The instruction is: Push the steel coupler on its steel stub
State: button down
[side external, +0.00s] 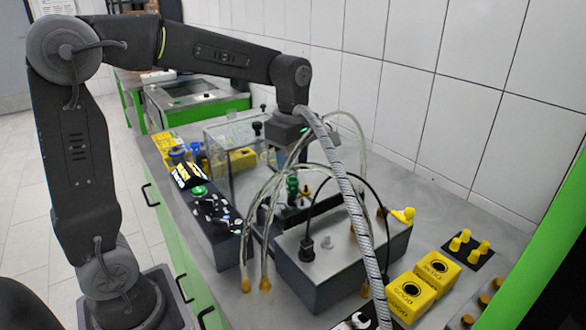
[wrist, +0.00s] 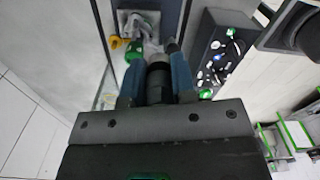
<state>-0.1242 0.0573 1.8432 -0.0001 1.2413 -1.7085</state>
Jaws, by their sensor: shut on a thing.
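My gripper (wrist: 154,60) is shut on a dark grey cylindrical part, which I take to be the steel coupler (wrist: 158,82), between its two blue fingers in the wrist view. In the side view my gripper (side external: 290,160) points down over the back of the pump testbench, behind clear hoses, and the coupler cannot be made out there. A green fitting (side external: 292,186) stands just below the gripper. In the wrist view a green part (wrist: 134,50) and a yellow part lie just beyond the left finger. The steel stub cannot be told apart, and contact with it cannot be judged.
Clear hoses (side external: 262,205) and a braided hose (side external: 345,190) arch around the gripper. A grey box (side external: 330,262) with a black cable stands in front. A black control panel (side external: 212,215) is at left. Yellow boxes (side external: 412,295) and yellow pegs (side external: 466,240) are at right.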

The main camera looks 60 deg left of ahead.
jog(key=w+f, duration=0.2)
jog(key=w+a+f, duration=0.1)
jog(key=f, duration=0.1)
jog(key=shift+w+a, duration=0.2)
jog(key=shift+w, duration=0.2)
jog(key=shift+f, duration=1.85)
jog(key=shift+f, duration=0.3)
jog(key=shift+f, duration=0.6)
jog(key=shift+f, duration=0.6)
dwell(0.4)
jog(key=c, duration=0.9)
grip_release()
jog(key=shift+o, duration=0.2)
